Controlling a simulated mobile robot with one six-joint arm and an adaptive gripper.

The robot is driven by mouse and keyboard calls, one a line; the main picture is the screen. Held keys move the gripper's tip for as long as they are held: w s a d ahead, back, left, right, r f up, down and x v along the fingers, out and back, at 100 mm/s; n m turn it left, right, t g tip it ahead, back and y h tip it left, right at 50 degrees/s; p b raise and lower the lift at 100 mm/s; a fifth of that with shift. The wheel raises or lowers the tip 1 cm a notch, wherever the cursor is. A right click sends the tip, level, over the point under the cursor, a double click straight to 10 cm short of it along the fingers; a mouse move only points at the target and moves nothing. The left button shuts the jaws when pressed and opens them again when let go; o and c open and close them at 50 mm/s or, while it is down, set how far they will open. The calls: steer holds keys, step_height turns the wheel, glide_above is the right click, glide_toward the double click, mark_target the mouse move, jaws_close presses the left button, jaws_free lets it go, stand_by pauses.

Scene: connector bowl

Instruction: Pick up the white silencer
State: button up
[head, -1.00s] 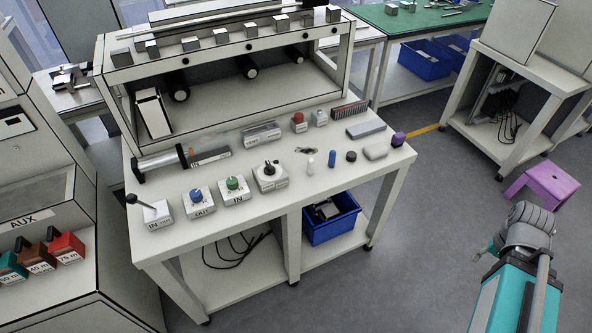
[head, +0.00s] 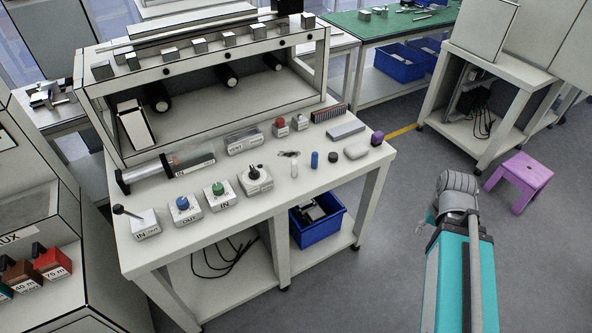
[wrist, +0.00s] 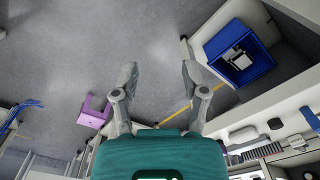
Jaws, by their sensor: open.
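The white silencer (head: 294,169) is a small white upright cylinder on the workbench top, left of a blue cylinder (head: 314,159) in the head view. I cannot make it out in the wrist view. My gripper (wrist: 160,85) is open and empty in the wrist view, its two fingers spread over the floor. In the head view my arm is at the lower right, off the bench's right end and well apart from the silencer. The fingers are mostly hidden there.
Around the silencer on the workbench (head: 250,205) stand a black cap (head: 333,157), a grey rounded block (head: 356,151) and a knob unit (head: 255,180). A blue bin (head: 318,225) is on the lower shelf. A purple stool (head: 520,178) stands on the floor at right.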

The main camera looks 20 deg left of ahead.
steer(key=shift+o, duration=1.3)
steer(key=shift+a, duration=0.1)
steer(key=w+a+f+n+t+h+b, duration=0.25)
steer(key=w+a+n, duration=0.25)
steer(key=a+n, duration=0.45)
steer(key=w+a+f+n+t+h+b, duration=0.1)
steer(key=w+a+n+t+h+b, duration=0.15)
steer(key=w+a+n+b, duration=0.7)
steer(key=s+a+r+n+t, duration=0.1)
steer(key=s+a+n+t, duration=0.1)
steer(key=a, duration=0.8)
steer(key=s+a+r+n+t, duration=0.1)
steer(key=s+a+n+t, duration=0.2)
steer(key=a+n, duration=0.3)
steer(key=s+a+r+n+t, duration=0.1)
steer(key=s+a+n, duration=0.3)
steer(key=a, duration=1.1)
steer(key=shift+a+r+t+h, duration=0.2)
steer(key=shift+t+h, duration=0.2)
steer(key=shift+t, duration=0.3)
steer(key=shift+w+f, duration=0.15)
